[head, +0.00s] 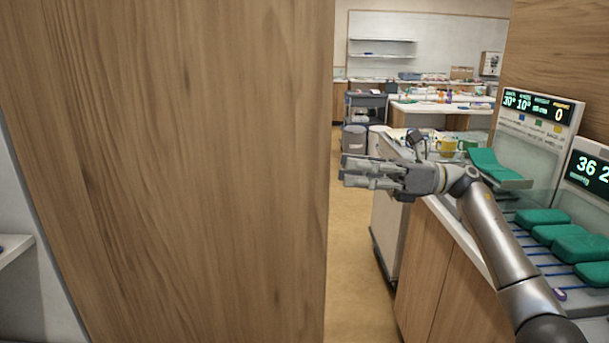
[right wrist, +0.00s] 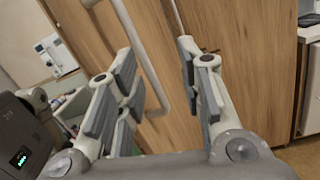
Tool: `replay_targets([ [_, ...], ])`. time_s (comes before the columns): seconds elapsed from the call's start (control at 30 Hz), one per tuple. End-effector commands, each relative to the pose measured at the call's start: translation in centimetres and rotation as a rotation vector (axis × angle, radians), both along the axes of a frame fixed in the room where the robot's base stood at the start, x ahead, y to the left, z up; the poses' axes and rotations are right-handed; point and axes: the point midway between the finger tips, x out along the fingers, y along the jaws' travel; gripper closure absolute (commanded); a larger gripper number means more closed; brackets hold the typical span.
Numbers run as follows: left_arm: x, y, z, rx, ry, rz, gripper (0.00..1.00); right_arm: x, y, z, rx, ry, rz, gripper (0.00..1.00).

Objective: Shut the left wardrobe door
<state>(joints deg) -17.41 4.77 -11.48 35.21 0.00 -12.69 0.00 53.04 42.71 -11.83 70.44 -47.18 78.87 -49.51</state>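A large wood-grain panel (head: 190,170), which looks like a wardrobe door standing open, fills the left half of the head view close to me. My right gripper (head: 352,172) is just right of its edge, fingers pointing left. In the right wrist view the right gripper (right wrist: 160,75) is open, its finger pairs apart. A pale bar handle (right wrist: 147,72) on a wooden front (right wrist: 255,60) shows between the fingers; contact cannot be told. Part of a second pale bar (right wrist: 178,16) shows beside it. Which door each handle belongs to is unclear. My left gripper is out of view.
A counter with green pads (head: 543,217) and display units (head: 537,115) stands at the right, beneath and beside my right arm. A strip of floor (head: 352,270) is clear between panel and counter. A dark cart (head: 366,107) and a grey bin (head: 354,139) stand farther back.

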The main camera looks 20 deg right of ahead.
Motion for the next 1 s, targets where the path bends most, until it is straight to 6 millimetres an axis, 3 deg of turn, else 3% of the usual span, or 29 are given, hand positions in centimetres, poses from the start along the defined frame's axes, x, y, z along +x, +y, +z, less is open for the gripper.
replay_targets([
  [0.1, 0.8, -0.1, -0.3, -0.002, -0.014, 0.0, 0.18, -2.1, -0.2, 1.7, -0.122, -0.117, 0.031, 0.65],
  [0.23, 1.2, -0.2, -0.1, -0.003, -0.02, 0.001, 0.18, -2.8, 0.2, 2.3, -0.171, -0.161, 0.045, 0.65],
  [0.37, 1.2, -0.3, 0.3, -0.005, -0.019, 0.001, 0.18, -2.6, 1.8, 2.4, -0.171, -0.162, 0.05, 0.65],
  [0.7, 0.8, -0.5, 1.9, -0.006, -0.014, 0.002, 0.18, -1.4, 8.0, 2.5, -0.166, -0.159, 0.048, 0.65],
  [1.0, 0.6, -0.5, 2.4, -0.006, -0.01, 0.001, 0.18, -0.8, 10.3, 2.3, -0.165, -0.157, 0.045, 0.65],
])
